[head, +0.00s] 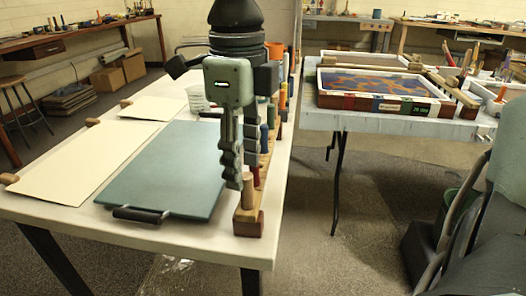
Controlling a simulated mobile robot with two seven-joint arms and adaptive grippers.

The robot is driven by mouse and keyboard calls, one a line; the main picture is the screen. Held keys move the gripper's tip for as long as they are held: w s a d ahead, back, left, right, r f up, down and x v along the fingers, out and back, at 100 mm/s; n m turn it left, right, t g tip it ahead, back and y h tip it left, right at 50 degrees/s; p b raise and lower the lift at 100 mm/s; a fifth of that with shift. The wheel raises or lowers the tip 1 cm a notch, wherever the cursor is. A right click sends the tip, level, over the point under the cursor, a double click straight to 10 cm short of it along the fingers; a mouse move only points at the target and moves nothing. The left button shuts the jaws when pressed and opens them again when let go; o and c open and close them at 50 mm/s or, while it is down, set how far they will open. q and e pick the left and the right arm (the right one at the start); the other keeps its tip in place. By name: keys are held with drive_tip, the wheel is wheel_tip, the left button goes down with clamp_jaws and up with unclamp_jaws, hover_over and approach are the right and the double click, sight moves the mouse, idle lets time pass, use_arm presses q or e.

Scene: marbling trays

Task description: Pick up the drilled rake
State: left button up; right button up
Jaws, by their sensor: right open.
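My right gripper (239,178) hangs fingers down over the right edge of the white table, in front of a wooden rack (247,222). Its fingers are apart and I see nothing held between them. The rack runs along the table edge and holds several upright tools with coloured handles, among them a plain wooden one (248,190) just below the fingertips. The gripper hides part of this row. I cannot tell which tool is the drilled rake. My left gripper is out of view.
A blue-green board (165,165) with a black handle and cream sheets (85,160) lie on the white table (150,232). A marbling tray (340,101) with blue and orange pattern stands on the right-hand table. Open floor separates the tables.

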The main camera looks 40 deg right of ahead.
wheel_tip(320, 180, down, 4)
drive_tip(key=shift+s+d+r, duration=0.1)
drive_tip(key=shift+s+r, duration=0.05)
drive_tip(key=shift+r, duration=0.05)
clamp_jaws()
